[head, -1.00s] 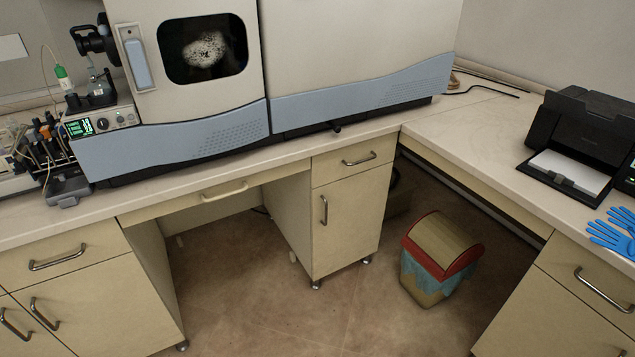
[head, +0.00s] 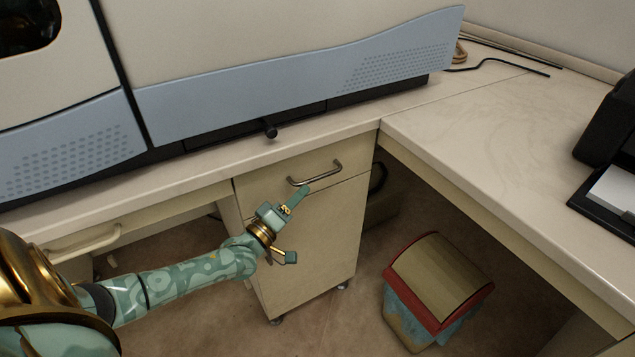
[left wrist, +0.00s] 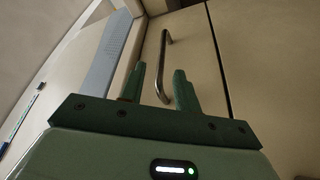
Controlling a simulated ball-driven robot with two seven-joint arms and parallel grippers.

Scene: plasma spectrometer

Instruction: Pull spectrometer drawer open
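The spectrometer (head: 290,75) is a large grey-white machine with a blue lower band, standing on the counter. Below it, the narrow cabinet's top drawer (head: 262,187) looks shut. Its metal bar handle (head: 315,174) also shows in the left wrist view (left wrist: 164,62). My left gripper (head: 298,223) is open and empty, in front of the cabinet and just below the handle. In the left wrist view the handle shows between the two spread fingers (left wrist: 158,82), seemingly beyond them; contact cannot be told. My right gripper is not in view.
Under the drawer is a cabinet door (head: 325,235). A bin with a red rim (head: 440,285) stands on the floor to the right. The side counter (head: 480,150) carries a black printer (head: 610,130). Another drawer handle (head: 85,243) is at the left.

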